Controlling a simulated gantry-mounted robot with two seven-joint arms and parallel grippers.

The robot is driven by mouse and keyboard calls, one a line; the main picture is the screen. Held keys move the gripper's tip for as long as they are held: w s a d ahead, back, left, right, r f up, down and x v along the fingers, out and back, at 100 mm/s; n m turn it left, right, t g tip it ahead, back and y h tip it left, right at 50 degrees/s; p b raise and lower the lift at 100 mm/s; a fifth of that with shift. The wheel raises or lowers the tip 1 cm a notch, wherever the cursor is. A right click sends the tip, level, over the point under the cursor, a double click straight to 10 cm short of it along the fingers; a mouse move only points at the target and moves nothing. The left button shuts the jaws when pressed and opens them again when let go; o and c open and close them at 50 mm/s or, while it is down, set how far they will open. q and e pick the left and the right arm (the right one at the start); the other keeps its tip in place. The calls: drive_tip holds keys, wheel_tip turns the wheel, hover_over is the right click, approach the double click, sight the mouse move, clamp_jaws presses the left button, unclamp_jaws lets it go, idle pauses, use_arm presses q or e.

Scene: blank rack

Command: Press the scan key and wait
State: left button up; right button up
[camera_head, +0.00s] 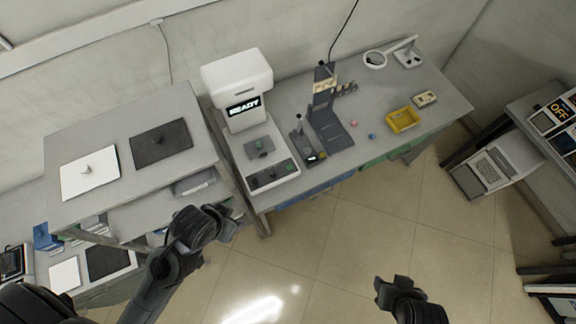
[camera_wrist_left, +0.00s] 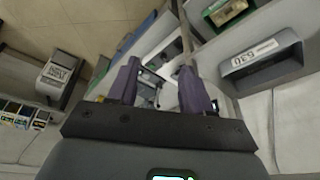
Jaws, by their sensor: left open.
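A white scanning machine (camera_head: 237,72) stands on the grey bench, with a dark display (camera_head: 243,107) that reads READY. Its front panel (camera_head: 272,173) is dark and carries a small green key (camera_head: 290,168); I cannot read a label on it. A dark block with a small green part (camera_head: 259,147) sits on the machine's bed. My left gripper (camera_head: 226,216) is in front of and below the bench, left of the machine and apart from the panel. In the left wrist view the left gripper (camera_wrist_left: 160,88) is open with nothing between its fingers. My right gripper (camera_head: 392,288) is over the floor; its jaw opening is unclear.
A grey rack (camera_head: 75,135) on the left holds a white plate (camera_head: 90,173) and a dark plate (camera_head: 161,142). Right of the machine are a dark stand (camera_head: 328,125), a yellow tray (camera_head: 403,119) and a magnifier lamp (camera_head: 375,59). The floor before the bench is clear.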

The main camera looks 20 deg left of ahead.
use_arm(q)
drive_tip(key=shift+c, duration=0.3)
drive_tip(key=shift+w, duration=0.1)
clamp_jaws()
drive_tip(key=shift+a, duration=0.1)
idle(0.8)
idle(0.6)
